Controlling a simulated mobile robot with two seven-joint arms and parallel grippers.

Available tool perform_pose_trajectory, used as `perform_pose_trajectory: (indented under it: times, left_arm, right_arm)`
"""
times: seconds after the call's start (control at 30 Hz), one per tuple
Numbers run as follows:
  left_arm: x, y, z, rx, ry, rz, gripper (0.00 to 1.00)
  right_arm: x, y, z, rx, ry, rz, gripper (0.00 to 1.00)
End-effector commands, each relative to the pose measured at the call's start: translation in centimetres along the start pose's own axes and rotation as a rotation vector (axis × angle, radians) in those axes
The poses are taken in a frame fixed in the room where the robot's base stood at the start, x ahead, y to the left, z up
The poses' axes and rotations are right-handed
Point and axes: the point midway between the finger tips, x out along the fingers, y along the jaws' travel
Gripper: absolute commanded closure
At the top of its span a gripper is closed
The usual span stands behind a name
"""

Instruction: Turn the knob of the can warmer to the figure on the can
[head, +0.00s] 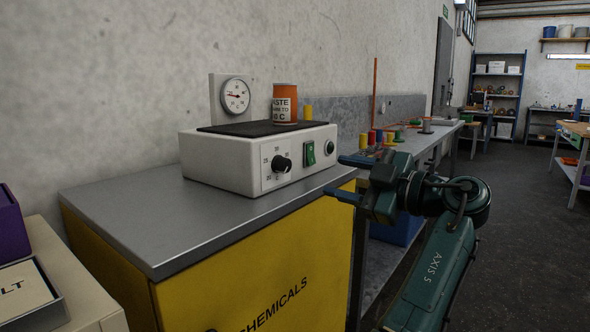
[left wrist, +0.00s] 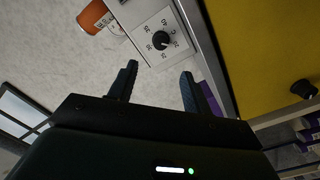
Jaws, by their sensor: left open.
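The can warmer (head: 262,162) is a white box with a dark top plate, standing on a grey-topped yellow cabinet. Its black knob (head: 283,163) is on the front face, ringed by figures; it also shows in the left wrist view (left wrist: 160,40). I cannot tell which figure the knob points to. An orange can (head: 285,102) stands on the plate. Its white label speaks of waste and a temperature ending in "0 C"; the first digit is unclear. My left gripper (head: 344,177) is open and empty, in front and to the right of the knob, apart from it. My right gripper is not in view.
A green switch (head: 310,153) and a round dark button (head: 330,147) sit right of the knob. A dial gauge (head: 235,95) stands behind the plate. The cabinet top (head: 140,215) is bare on the left. A bench with several small coloured items runs behind.

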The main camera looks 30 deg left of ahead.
Motion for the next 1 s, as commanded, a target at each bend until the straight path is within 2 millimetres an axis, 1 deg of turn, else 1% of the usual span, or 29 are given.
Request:
perform_pose_trajectory:
  times: [0.03,0.3,0.5,0.6,0.7,1.0]
  left_arm:
    - [0.9,-0.2,0.1,0.000,0.001,-0.004,0.51]
    - [6.8,-0.2,0.1,0.001,0.002,-0.003,0.51]
    - [10.0,-0.1,0.1,0.004,0.000,0.000,0.51]
    - [11.0,-0.1,0.1,0.004,-0.001,0.000,0.51]
    - [11.6,-0.1,0.1,0.004,0.000,0.000,0.51]
    - [11.7,-0.1,0.1,0.004,-0.001,0.000,0.51]
  right_arm:
    - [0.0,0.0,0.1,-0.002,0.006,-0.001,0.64]
    - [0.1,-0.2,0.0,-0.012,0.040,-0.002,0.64]
    - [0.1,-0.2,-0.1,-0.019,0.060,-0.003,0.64]
    - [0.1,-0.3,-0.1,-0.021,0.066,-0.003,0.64]
    - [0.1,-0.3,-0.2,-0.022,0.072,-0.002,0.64]
    - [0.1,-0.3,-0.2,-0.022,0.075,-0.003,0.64]
